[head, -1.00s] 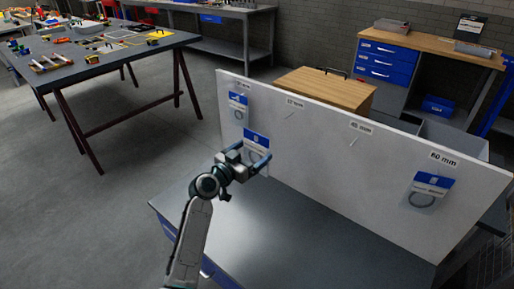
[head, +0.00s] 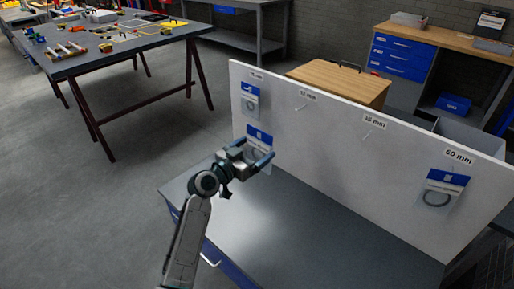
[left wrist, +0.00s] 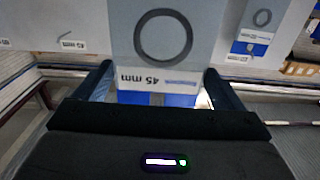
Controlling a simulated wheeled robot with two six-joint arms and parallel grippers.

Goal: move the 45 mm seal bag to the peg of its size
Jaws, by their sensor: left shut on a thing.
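The 45 mm seal bag (head: 259,136) has a blue-and-white header and a dark ring. In the left wrist view the bag (left wrist: 163,60) sits between my fingers, with "45 mm" printed upside down. My left gripper (head: 255,152) is shut on its header end and holds it in front of the white board's left part (head: 310,140). The "45 mm" label (head: 374,123) is right of the board's middle, with a bare peg (head: 367,137) under it. My right gripper is not in view.
Another bag (head: 250,100) hangs at the board's left end, close behind the held one. A bag (head: 440,190) hangs under the "60 mm" label (head: 459,157). Another bare peg (head: 301,107) is between. The grey bench top (head: 300,220) before the board is clear.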

